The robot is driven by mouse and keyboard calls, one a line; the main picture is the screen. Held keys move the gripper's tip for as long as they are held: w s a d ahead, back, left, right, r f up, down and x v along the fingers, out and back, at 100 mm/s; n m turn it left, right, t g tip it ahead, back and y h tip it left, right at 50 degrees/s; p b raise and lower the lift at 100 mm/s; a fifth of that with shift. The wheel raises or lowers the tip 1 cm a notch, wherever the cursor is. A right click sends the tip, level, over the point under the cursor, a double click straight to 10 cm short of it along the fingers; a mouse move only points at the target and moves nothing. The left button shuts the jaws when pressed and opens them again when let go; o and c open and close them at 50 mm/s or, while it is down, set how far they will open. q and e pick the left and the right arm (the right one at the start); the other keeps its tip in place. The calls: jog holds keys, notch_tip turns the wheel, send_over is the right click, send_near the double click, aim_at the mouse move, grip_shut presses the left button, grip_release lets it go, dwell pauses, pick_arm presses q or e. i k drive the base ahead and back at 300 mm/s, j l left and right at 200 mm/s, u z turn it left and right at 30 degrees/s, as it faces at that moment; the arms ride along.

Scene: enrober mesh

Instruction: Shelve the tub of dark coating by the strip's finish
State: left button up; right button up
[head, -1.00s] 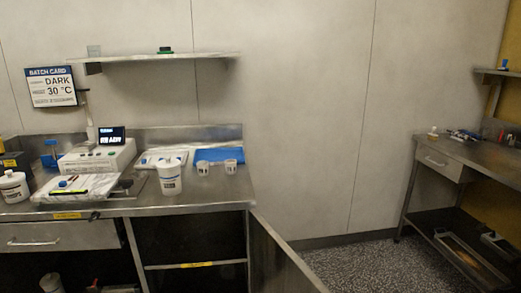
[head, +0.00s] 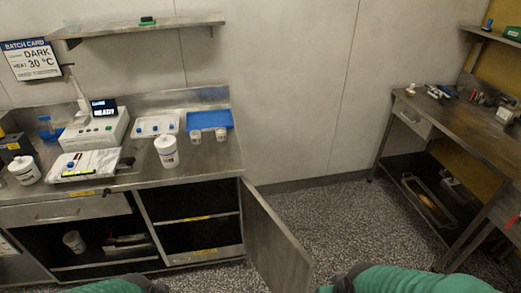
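A white lidded tub (head: 167,152) with a dark label stands upright on the left steel bench. A second white tub (head: 24,171) stands at the bench's left end. A third pale tub (head: 74,242) is inside the open cabinet below. I cannot read which holds dark coating. A flat white pack (head: 90,163) with a yellow-green strip-like item (head: 78,173) lies on the bench; its finish is too small to judge. The wall shelf (head: 140,29) holds a small green-topped item and a clear container. Only my green forearms show at the bottom edge; both grippers are out of frame.
A white device (head: 94,133) has a screen reading READY. The batch card (head: 31,60) reads DARK, 30 °C. A white tray (head: 156,125), blue tray (head: 208,119) and two small cups sit behind. An open cabinet door (head: 272,238) juts into the floor space. Another bench (head: 465,130) stands right.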

aim_at(169, 158)
jog(key=l+u, duration=0.15)
jog(key=u, duration=0.2)
jog(key=i+l+u, duration=0.1)
jog(key=u, duration=0.25)
jog(key=l+u, duration=0.2)
jog(key=u, duration=0.2)
jog(key=l+u, duration=0.15)
jog(key=l, duration=0.35)
jog(key=k+l+u, duration=0.1)
jog(key=l, duration=0.4)
jog(key=l+u, duration=0.15)
jog(key=l, duration=0.35)
jog(key=k+l+u, duration=0.15)
jog(key=l, duration=0.3)
jog(key=k+l+u, duration=0.1)
jog(key=l, duration=0.35)
jog(key=k+l, duration=0.1)
jog(key=l, duration=0.35)
jog(key=k, duration=0.05)
